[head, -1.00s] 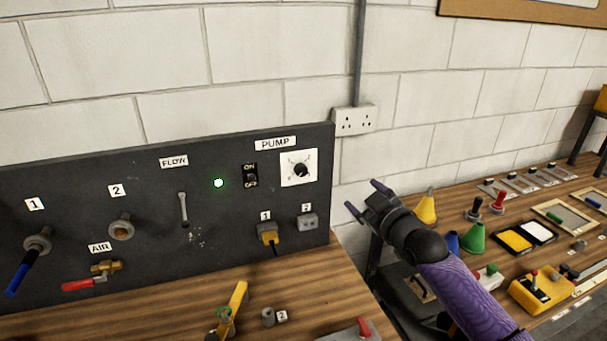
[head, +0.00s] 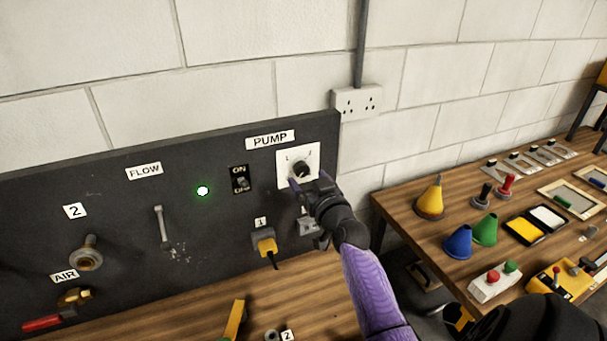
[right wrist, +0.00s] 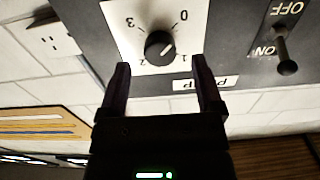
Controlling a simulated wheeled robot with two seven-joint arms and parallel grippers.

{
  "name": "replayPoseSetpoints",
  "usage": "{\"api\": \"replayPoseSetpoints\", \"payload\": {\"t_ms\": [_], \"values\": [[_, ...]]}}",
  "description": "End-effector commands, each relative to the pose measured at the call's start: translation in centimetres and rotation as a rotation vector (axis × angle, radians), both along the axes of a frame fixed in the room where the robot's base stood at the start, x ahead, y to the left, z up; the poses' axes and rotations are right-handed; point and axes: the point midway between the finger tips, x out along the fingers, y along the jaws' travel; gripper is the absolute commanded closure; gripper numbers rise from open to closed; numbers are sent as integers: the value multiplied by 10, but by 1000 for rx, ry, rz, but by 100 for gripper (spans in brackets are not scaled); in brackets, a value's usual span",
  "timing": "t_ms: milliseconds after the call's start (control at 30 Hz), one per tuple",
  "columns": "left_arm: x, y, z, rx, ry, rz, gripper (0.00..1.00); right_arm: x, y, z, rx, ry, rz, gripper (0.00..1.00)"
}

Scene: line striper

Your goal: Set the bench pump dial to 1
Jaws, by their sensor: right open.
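The pump dial is a black round knob (head: 301,168) on a white plate (head: 284,158), under the PUMP label on the dark panel. In the right wrist view the knob (right wrist: 160,45) is ringed by the numbers 0, 1, 2 and 3, seen upside down. My right gripper (head: 309,183) is open just in front of the plate. In the right wrist view its fingers (right wrist: 160,70) point at the knob, one to each side, with nothing between them. My left gripper is out of view.
The ON/OFF switch (head: 241,180) and a lit green lamp (head: 203,191) are left of the dial. A yellow plug (head: 264,243) sits below. A wall socket (head: 358,101) is right of the panel. The right-hand bench holds cones (head: 430,197) and control boxes.

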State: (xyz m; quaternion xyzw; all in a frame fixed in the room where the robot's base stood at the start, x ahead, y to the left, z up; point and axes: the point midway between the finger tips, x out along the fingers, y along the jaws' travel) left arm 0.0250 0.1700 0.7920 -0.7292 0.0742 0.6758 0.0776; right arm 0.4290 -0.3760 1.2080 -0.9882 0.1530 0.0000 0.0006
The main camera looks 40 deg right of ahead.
Motion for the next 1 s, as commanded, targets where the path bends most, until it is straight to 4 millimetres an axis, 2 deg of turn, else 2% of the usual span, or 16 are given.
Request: {"api": "replayPoseSetpoints", "payload": {"t_ms": [100, 200, 467, 867, 1000], "values": [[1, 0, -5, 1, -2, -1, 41, 17, -6, -1, 0, -1, -1, 16], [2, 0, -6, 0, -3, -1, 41, 24, -8, -1, 0, 0, 0, 16], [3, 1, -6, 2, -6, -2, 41, 26, -8, 0, -1, 0, 0, 16], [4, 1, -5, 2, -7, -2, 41, 25, -8, 0, -1, 0, 0, 100], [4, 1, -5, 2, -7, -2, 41, 25, -8, 0, 1, 1, 0, 100]]}}
